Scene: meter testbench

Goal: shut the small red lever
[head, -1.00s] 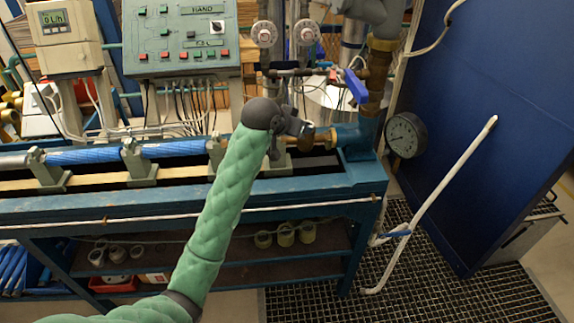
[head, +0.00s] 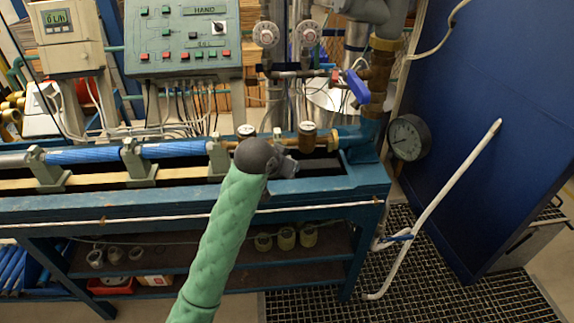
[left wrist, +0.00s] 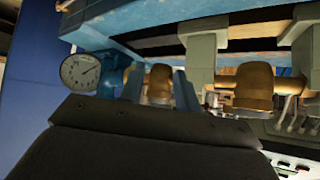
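The small red lever (head: 335,76) shows as a small red patch on the pipework behind the bench, just left of a blue lever handle (head: 357,87). I cannot make out its exact angle. My left gripper (head: 290,167) is over the bench trough, below and to the left of the red lever and clear of it. In the left wrist view its two fingers (left wrist: 158,88) stand apart with nothing held, and a brass fitting (left wrist: 159,78) shows behind the gap. The red lever is not identifiable in that view. My right gripper is not in view.
The blue bench (head: 330,212) carries a pipe with brass meters (head: 308,138). A pressure gauge (head: 409,138) hangs at the right end, before a blue panel (head: 490,90). Two round dials (head: 266,34) and a control box (head: 185,42) stand behind.

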